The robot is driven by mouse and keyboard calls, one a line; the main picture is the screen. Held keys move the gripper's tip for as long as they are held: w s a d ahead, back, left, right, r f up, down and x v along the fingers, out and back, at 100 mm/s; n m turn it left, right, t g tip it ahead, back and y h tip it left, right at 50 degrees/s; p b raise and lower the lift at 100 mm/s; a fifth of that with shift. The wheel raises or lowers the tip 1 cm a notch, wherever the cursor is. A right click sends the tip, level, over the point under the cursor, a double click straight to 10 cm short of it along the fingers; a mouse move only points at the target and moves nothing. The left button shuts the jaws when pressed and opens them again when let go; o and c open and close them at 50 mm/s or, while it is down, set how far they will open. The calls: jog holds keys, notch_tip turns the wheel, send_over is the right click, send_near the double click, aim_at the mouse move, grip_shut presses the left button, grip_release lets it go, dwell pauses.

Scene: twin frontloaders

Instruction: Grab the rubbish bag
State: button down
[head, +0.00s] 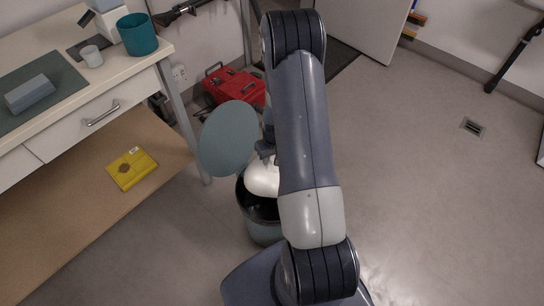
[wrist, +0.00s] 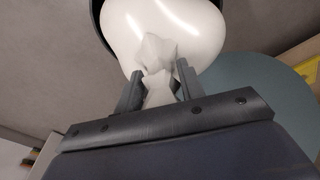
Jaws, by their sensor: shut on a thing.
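The white rubbish bag (head: 263,178) sits partly in the mouth of the grey-blue bin (head: 262,228), mostly behind my arm in the head view. The bin's round lid (head: 228,138) stands open beside it. In the wrist view the bag (wrist: 165,30) is smooth and bulging, with a gathered neck pointing at the camera. My gripper (wrist: 158,82) is shut on that neck, one finger on each side. In the head view the gripper (head: 266,150) is largely hidden by my arm. How far the bag is out of the bin is unclear.
A workbench (head: 150,58) with a drawer and lower shelf stands at the left. A teal cup (head: 137,35) and a white cup (head: 92,56) stand on it. A red toolbox (head: 235,88) lies behind the bin. The floor (head: 430,200) to the right is clear.

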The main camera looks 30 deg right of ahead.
jog(key=shift+r+p, duration=1.95)
jog(key=shift+r, duration=0.3)
